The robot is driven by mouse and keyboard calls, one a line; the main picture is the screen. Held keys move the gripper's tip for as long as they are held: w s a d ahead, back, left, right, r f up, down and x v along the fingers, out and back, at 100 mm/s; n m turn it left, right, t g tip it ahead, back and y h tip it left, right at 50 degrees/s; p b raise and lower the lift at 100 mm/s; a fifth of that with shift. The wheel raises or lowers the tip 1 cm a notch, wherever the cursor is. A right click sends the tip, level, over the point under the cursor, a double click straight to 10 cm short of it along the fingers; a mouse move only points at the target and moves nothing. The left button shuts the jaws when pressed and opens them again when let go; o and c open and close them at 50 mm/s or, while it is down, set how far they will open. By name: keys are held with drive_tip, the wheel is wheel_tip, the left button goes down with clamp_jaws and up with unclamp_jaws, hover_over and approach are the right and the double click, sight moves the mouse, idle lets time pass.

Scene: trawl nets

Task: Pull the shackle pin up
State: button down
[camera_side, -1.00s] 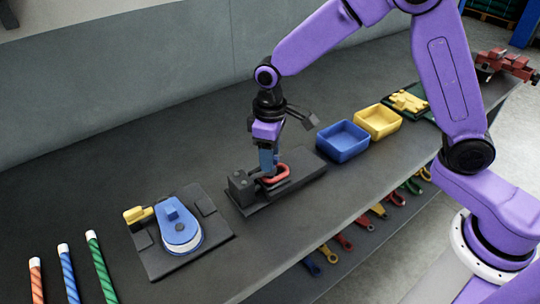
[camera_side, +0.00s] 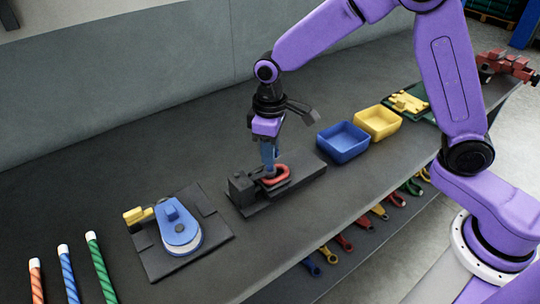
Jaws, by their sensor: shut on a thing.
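The red shackle (camera_side: 277,175) lies on a dark fixture (camera_side: 300,180) in the middle of the bench, beside a dark upright block (camera_side: 241,187). My gripper (camera_side: 269,163) points down directly over the shackle, its blue fingers close together at the shackle's left part. It is shut on the shackle pin, which is mostly hidden by the fingers. I cannot tell how far the pin stands out of the shackle.
A blue bin (camera_side: 343,142) and a yellow bin (camera_side: 378,122) stand to the right. A blue block device (camera_side: 180,228) sits on a dark plate at lower left, near several coloured rope rods (camera_side: 68,272).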

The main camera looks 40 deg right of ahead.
drive_tip(key=shift+r, duration=0.55)
drive_tip(key=c, duration=0.9)
unclamp_jaws()
wheel_tip(320, 180, up, 18)
drive_tip(key=shift+f, duration=0.25)
drive_tip(key=shift+s, duration=0.1)
drive_tip(key=s+d+f+n, duration=0.1)
drive_tip(key=s+d+f, duration=0.3)
drive_tip(key=s, duration=0.5)
drive_tip(key=s+d+f+n, duration=0.2)
drive_tip(key=s+d+f, duration=0.2)
drive_tip(key=s, duration=0.5)
drive_tip(key=s+d+f+n, duration=0.1)
drive_tip(key=s+d+f, duration=0.3)
drive_tip(key=s+d, duration=0.3)
drive_tip(key=shift+s+d+n, duration=0.1)
drive_tip(key=shift+s+n, duration=0.3)
drive_tip(key=shift+s, duration=0.85)
